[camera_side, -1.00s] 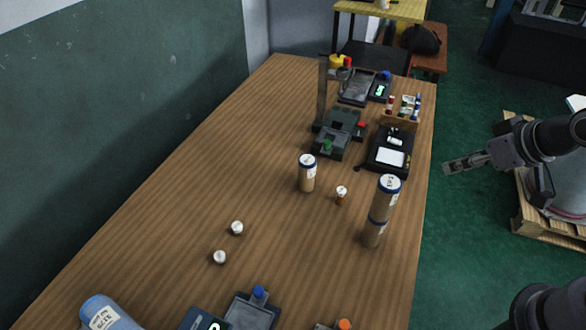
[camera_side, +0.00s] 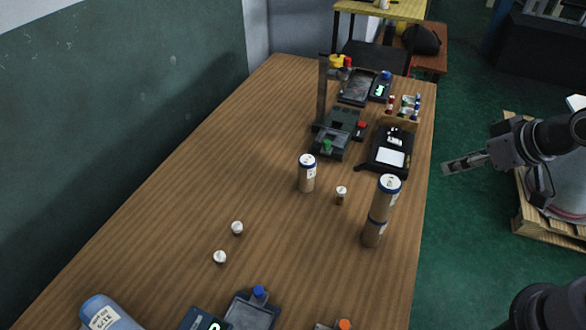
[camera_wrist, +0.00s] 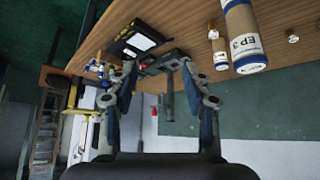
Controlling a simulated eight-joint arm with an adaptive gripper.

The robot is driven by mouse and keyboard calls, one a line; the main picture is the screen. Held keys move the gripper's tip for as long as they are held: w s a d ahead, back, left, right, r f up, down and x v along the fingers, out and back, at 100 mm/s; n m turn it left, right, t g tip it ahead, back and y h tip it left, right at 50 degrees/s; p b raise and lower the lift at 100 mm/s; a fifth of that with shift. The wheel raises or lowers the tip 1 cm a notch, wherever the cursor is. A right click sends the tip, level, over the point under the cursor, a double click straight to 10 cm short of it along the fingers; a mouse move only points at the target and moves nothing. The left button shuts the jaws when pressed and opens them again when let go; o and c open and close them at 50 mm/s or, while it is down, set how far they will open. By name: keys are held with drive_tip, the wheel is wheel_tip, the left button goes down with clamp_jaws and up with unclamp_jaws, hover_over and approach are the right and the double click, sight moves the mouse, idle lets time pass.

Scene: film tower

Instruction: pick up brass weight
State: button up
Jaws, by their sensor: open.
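I cannot make out a brass weight for certain in either view. A small yellow object (camera_side: 337,61) shows at the far end of the table, but it is too small to identify. My gripper (camera_side: 465,163) is beyond the table's right edge, over the green floor, apart from everything on the table. In the wrist view my gripper (camera_wrist: 160,82) has its two fingers spread with nothing held between them. The tabletop and its equipment appear beyond the fingers, tilted in that picture.
A black device (camera_side: 391,152) and green-grey apparatus (camera_side: 338,130) stand farther back.

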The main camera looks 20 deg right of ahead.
drive_tip(key=m+g, duration=0.7)
drive_tip(key=m, duration=1.1)
hover_over(341, 190)
drive_tip(key=f, duration=1)
drive_tip(key=shift+w+d, duration=0.15)
drive_tip(key=shift+d, duration=0.2)
drive_tip(key=shift+a+f, duration=0.1)
drive_tip(key=shift+f, duration=0.15)
drive_tip(key=f, duration=1)
drive_tip(key=shift+a+f, duration=0.2)
drive_tip(key=shift+f, duration=0.1)
drive_tip(key=shift+c, duration=0.3)
clamp_jaws()
